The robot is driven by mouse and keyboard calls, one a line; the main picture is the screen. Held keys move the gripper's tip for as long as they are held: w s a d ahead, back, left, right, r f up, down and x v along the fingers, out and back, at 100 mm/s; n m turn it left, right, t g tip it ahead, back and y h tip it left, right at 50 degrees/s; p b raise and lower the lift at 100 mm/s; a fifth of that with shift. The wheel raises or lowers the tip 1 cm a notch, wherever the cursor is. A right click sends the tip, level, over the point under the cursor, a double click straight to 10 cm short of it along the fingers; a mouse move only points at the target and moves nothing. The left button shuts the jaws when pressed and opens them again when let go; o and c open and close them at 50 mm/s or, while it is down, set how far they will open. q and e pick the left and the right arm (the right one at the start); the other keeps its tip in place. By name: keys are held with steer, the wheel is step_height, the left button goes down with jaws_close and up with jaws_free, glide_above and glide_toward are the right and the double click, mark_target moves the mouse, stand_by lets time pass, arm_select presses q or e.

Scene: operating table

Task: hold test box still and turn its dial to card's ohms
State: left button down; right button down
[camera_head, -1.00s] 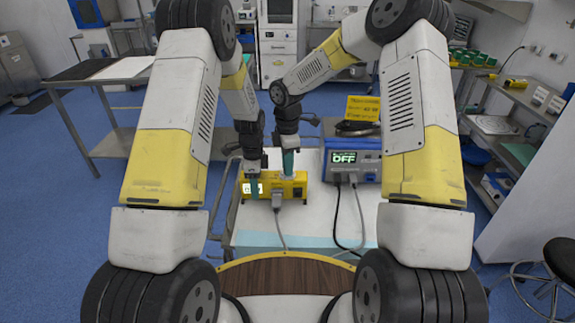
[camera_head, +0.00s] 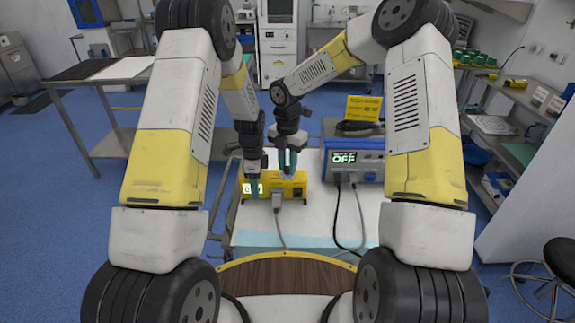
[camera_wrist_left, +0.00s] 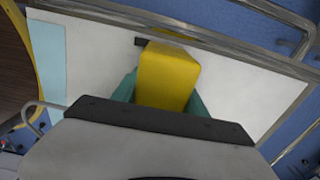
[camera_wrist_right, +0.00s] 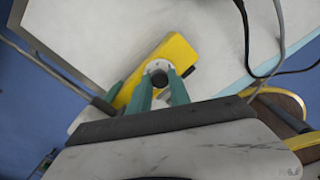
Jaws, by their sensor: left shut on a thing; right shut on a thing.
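My right gripper (camera_head: 288,166) is shut on the dial from above. The right wrist view shows the dark dial (camera_wrist_right: 159,78) on a pale round scale (camera_wrist_right: 155,66), at the green fingertips. The yellow card (camera_head: 363,107) stands at the back right; its writing is too small to read.
A blue instrument (camera_head: 352,160) reading OFF stands right of the box, with cables hanging down the front. A grey plug (camera_head: 277,199) and cable come from the box's front.

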steer(key=shift+n, duration=0.3)
steer(key=c, duration=1.2)
jaws_free()
steer(key=shift+r, duration=0.1)
step_height(320, 180, up, 12)
steer(key=shift+f, duration=0.1)
arm_select(q)
steer(key=c, duration=0.5)
jaws_free()
